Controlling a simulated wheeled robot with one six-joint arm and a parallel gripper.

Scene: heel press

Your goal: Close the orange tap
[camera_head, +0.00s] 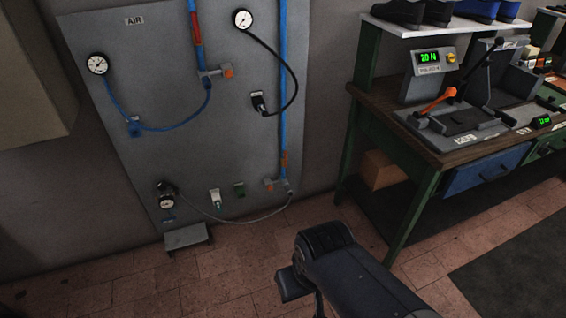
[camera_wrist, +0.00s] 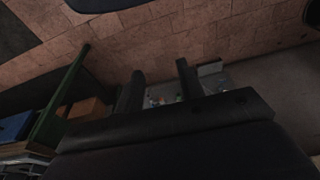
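The upper tap (camera_head: 228,71) sits at the foot of the left blue pipe. Small coloured fittings at the panel's foot show between and beyond the fingers, too dark to tell apart.
The grey panel (camera_head: 160,90) carries gauges (camera_head: 97,64) and hoses, with a small grey step (camera_head: 187,237) below. At right, a workbench (camera_head: 403,150) holds a press with an orange lever (camera_head: 437,102). Under it is a cardboard box (camera_head: 384,169). Tiled floor (camera_head: 225,275) before the panel is clear.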

